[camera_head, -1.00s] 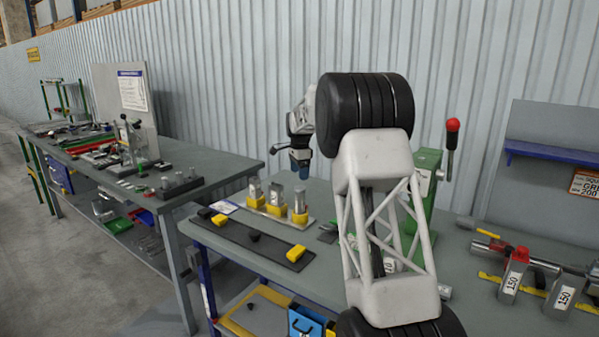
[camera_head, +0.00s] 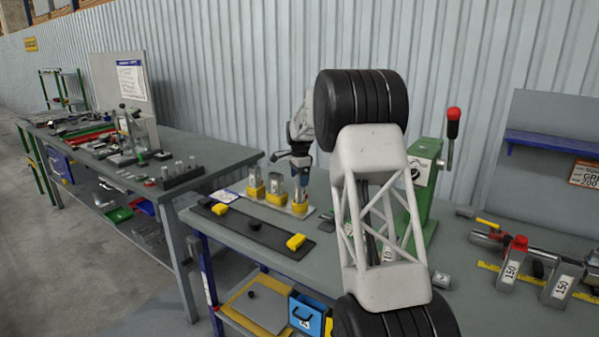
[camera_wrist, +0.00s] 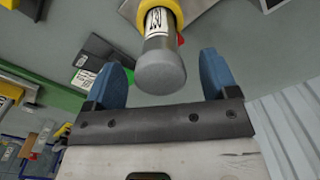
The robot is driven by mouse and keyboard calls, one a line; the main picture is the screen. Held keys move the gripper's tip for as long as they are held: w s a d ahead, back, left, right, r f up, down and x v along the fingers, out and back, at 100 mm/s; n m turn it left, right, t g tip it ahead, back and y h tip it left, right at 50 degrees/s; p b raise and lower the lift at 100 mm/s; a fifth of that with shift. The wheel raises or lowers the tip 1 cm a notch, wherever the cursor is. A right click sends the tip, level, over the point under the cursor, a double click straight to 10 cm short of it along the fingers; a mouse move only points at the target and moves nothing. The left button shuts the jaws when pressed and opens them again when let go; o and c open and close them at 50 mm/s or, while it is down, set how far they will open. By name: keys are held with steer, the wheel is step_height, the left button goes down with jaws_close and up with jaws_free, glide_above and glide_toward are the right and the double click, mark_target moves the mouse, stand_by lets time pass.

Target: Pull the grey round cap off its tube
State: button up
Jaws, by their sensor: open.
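The grey round cap (camera_wrist: 160,72) faces the wrist camera on the end of its tube (camera_wrist: 158,38), which carries a white printed label and sits in a yellow holder (camera_wrist: 172,8). My gripper (camera_wrist: 162,62) is open, with one blue finger on each side of the cap and a visible gap to both. In the head view my gripper (camera_head: 301,174) is just above the rightmost of three tubes in yellow holders (camera_head: 298,208). It partly hides that tube's top. Whether the fingers reach down past the cap is hard to tell.
Two other tubes (camera_head: 277,183) (camera_head: 255,176) stand close by to the left. A dark strip (camera_head: 250,230) with yellow blocks lies in front. A green press (camera_head: 424,190) with a red knob stands to the right, partly behind my arm.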

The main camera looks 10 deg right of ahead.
steer(key=shift+f, duration=0.3)
steer(key=c, duration=1.4)
steer(key=shift+r, duration=2.5)
stand_by(1.4)
